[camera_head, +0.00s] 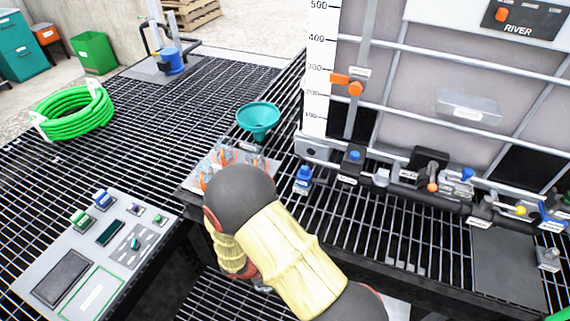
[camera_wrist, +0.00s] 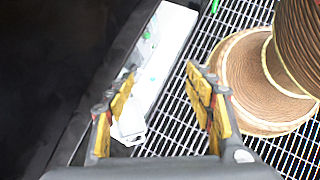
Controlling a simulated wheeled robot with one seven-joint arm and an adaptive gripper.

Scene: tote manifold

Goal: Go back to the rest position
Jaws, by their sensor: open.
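My gripper (camera_wrist: 163,100) shows in the wrist view with its two yellow-padded fingers spread apart and nothing between them. Below the fingers are a metal grating (camera_wrist: 165,135) and a white panel or case (camera_wrist: 168,50). In the head view my arm, black with pale yellow sleeves, reaches over the front edge of the grated bench, and my gripper itself is hidden behind it.
A teal funnel (camera_head: 258,118), a clear bag (camera_head: 228,160) and a blue-capped item (camera_head: 304,178) are near my arm. A tote (camera_head: 470,75) with a valve manifold (camera_head: 410,190) stands right. A control panel (camera_head: 95,250) is left; a green hose (camera_head: 72,112) lies behind it. A brown ribbed spool (camera_wrist: 255,85) is close to the right finger.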

